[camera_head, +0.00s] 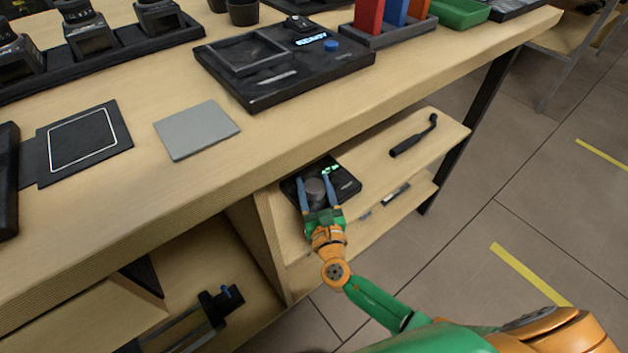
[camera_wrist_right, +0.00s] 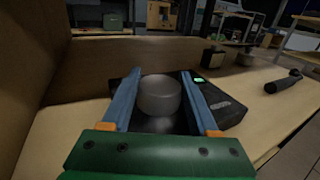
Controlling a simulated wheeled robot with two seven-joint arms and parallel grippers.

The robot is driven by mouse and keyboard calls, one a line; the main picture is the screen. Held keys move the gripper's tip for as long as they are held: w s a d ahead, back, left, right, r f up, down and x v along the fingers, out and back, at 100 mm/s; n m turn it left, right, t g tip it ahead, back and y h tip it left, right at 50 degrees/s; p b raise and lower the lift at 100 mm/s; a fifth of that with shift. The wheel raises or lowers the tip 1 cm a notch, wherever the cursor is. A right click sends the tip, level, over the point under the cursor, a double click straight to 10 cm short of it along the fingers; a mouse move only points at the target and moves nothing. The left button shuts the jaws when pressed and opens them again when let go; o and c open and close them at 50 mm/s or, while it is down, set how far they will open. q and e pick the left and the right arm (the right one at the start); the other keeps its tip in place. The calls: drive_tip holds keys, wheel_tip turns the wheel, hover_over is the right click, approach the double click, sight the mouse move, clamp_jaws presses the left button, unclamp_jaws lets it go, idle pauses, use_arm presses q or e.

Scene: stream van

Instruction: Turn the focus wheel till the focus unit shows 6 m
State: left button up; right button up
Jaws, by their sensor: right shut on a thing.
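The focus unit (camera_head: 345,184) is a black box on the pull-out shelf under the table. Its small green display (camera_head: 331,169) is lit, but I cannot read the figure. The grey round focus wheel (camera_head: 315,190) stands on the unit. My right gripper (camera_head: 313,182) is shut on the wheel, with one blue finger on each side. In the right wrist view the wheel (camera_wrist_right: 160,95) sits between the two fingers, the display (camera_wrist_right: 198,80) is to its right, and the unit (camera_wrist_right: 228,110) shows beyond the right finger. My left gripper is not in view.
A black handle-like tool (camera_head: 414,137) lies on the shelf (camera_head: 385,165) to the right of the unit. The tabletop (camera_head: 110,200) overhangs at the left, with a grey pad (camera_head: 196,130) and a black console (camera_head: 290,85). The shelf's wooden side wall (camera_wrist_right: 35,70) is close at the left.

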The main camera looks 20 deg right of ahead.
sight(314, 194)
drive_tip(key=shift+m+h, duration=0.6)
drive_tip(key=shift+h, duration=0.4)
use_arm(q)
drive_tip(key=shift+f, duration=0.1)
use_arm(e)
drive_tip(key=shift+g+h, duration=0.3)
drive_tip(key=o, duration=1.4)
drive_tip(key=shift+c, duration=0.2)
drive_tip(key=v, duration=0.6)
drive_tip(key=shift+s+a+p, duration=0.1)
drive_tip(key=shift+s+p, duration=0.2)
drive_tip(key=shift+p, duration=0.1)
drive_tip(key=shift+s, duration=0.25)
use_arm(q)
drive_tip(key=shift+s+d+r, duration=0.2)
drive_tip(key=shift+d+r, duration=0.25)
